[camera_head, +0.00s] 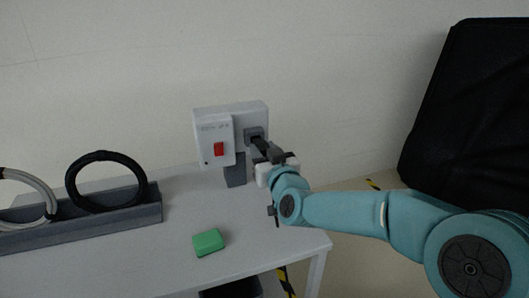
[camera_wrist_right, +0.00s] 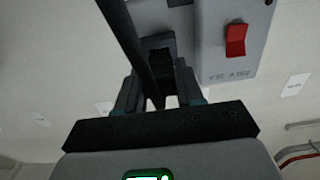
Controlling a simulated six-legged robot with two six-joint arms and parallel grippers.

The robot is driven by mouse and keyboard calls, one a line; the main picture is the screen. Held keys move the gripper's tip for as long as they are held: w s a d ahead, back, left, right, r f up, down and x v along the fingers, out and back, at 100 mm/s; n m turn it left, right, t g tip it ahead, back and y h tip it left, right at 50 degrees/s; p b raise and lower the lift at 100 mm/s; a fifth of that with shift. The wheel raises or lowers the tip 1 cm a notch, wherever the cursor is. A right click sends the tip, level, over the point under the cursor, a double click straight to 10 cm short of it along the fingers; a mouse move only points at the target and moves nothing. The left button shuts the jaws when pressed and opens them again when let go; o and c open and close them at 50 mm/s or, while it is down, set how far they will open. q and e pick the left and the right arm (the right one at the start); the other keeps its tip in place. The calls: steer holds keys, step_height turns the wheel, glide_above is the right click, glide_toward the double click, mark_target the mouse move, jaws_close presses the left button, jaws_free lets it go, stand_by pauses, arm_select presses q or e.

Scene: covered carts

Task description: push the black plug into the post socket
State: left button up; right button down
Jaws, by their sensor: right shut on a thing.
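The post socket (camera_head: 253,133) is a dark square opening on a light grey box that stands on a dark post (camera_head: 235,172) on the table. My right gripper (camera_head: 268,152) is at the front of the socket, shut on the black plug (camera_head: 260,143). In the right wrist view the black plug (camera_wrist_right: 160,60) sits between the two fingers (camera_wrist_right: 158,88), with its front end at the dark socket (camera_wrist_right: 158,42). How deep it sits in the socket cannot be told. A black cable (camera_wrist_right: 130,45) passes beside the left finger. My left gripper is not in view.
A red switch (camera_head: 219,149) is on the box beside the socket. A green block (camera_head: 208,242) lies on the white table (camera_head: 180,265). A grey rack (camera_head: 85,222) holds a black ring (camera_head: 72,190) and a grey ring (camera_head: 45,190). A black covered cart (camera_head: 475,110) stands at the right.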

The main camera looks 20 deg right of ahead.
mark_target(260, 146)
steer(key=shift+w, duration=1.5)
steer(key=c, duration=0.6)
jaws_free()
steer(key=shift+c, duration=0.2)
steer(key=s, duration=1.6)
steer(key=shift+s+d+b, duration=0.15)
steer(key=shift+d+b, duration=0.1)
steer(key=shift+b, duration=0.2)
steer(key=shift+s, duration=0.1)
